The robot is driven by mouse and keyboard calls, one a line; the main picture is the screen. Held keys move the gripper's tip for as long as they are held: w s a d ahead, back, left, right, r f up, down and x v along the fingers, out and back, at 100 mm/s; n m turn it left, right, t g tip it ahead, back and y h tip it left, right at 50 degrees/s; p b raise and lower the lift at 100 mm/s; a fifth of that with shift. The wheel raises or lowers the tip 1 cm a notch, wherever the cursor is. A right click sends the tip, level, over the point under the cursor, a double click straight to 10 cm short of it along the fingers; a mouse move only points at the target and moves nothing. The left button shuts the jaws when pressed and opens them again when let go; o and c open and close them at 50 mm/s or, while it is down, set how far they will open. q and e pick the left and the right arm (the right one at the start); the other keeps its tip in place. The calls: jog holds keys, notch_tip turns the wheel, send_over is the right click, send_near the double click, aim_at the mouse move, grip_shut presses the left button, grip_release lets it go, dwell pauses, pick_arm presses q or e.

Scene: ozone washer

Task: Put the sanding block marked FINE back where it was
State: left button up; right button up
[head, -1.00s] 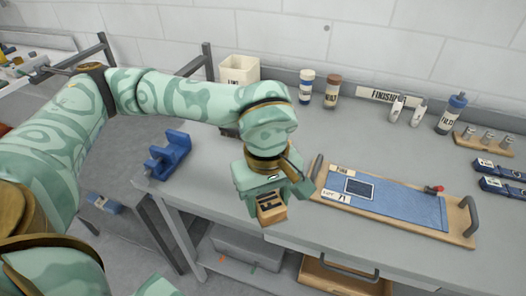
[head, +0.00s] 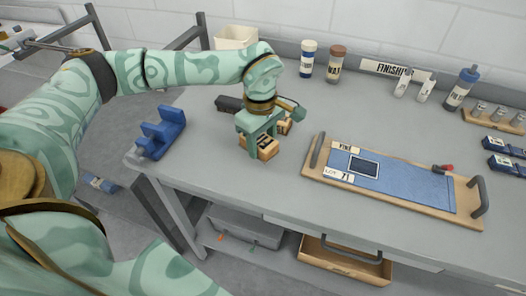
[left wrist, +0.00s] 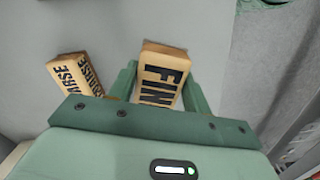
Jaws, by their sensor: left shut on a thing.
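The sanding block marked FINE (head: 266,150) is a tan wooden block with dark lettering. My left gripper (head: 259,140) is shut on it, over the left part of the grey bench top. In the left wrist view the FINE block (left wrist: 160,72) sits between the two green fingers, its last letter hidden. I cannot tell whether it touches the bench. A second block, marked COARSE (left wrist: 76,76), lies to its left in the wrist view, apart from it. In the head view a tan block (head: 285,126) shows partly behind my gripper. My right gripper is not in view.
A wooden tray (head: 464,210) with a blue mat lies to the right. A dark object (head: 229,104) lies behind my gripper, and a blue holder (head: 162,133) stands at the left bench edge. Bottles (head: 308,60) and a white bin (head: 235,37) stand at the back.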

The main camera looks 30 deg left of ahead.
pick_arm(q)
jog(key=shift+w+a+f, duration=0.3)
jog(key=shift+w+f, duration=0.15)
jog(key=shift+f, duration=0.15)
jog(key=f, duration=0.1)
jog(key=f+b, duration=0.1)
jog(key=f, duration=0.2)
jog(key=shift+w+a, duration=0.2)
jog(key=shift+w, duration=0.05)
jog(key=shift+r, duration=0.15)
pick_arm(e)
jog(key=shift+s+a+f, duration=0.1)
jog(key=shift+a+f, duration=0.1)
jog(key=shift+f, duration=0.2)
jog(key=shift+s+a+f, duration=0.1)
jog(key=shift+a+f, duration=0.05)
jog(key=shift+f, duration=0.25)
pick_arm(q)
jog(key=shift+s, duration=0.1)
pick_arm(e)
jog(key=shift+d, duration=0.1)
pick_arm(q)
jog(key=o, duration=1.1)
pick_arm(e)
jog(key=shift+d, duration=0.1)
